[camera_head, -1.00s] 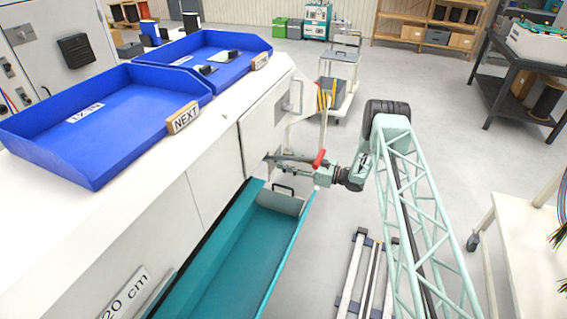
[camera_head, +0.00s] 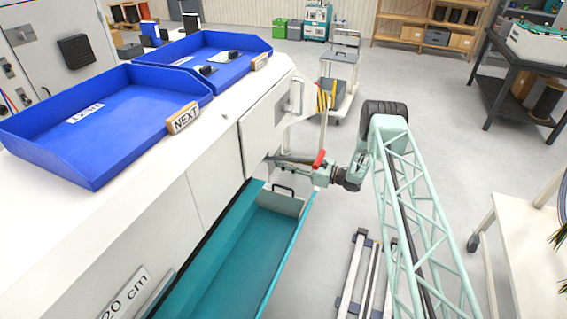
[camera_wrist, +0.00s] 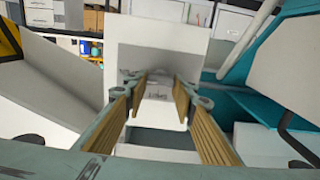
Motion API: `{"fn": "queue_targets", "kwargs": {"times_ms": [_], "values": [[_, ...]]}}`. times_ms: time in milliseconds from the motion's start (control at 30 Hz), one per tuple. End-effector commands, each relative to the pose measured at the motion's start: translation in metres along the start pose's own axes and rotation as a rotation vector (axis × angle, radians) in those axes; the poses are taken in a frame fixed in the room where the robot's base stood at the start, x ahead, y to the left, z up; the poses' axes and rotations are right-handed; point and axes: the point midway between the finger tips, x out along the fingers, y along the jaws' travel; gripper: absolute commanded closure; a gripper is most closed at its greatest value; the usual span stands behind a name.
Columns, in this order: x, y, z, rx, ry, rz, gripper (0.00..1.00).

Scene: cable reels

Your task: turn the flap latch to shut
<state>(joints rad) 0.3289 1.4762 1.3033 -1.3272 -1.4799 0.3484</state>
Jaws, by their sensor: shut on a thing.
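My gripper (camera_head: 276,158) reaches left to the lower right edge of the white machine's flap (camera_head: 262,122). In the wrist view, its two wood-coloured pads (camera_wrist: 160,88) stand on either side of a small pale piece, which I take to be the flap latch (camera_wrist: 157,98). The gripper is shut on it. In the head view the latch is too small and too covered by the fingers to make out. A pale upright handle (camera_head: 297,95) is on the machine's end, right of the flap's grey panel.
A teal trough (camera_head: 240,262) with a black handle lies just below my gripper. Blue trays (camera_head: 110,120) stand on the machine top, with a NEXT sign (camera_head: 184,118). A trolley (camera_head: 340,75) stands behind.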

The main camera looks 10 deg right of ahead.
Motion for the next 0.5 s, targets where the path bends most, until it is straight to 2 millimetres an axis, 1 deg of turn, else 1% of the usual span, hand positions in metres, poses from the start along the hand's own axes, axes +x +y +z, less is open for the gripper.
{"fn": "queue_targets", "kwargs": {"times_ms": [267, 500], "values": [[0.0, -0.0005, 0.0011, -0.05, 0.0, -0.001, 0.86], [0.0002, -0.0005, 0.0014, -0.164, 0.0, -0.001, 0.86]]}}
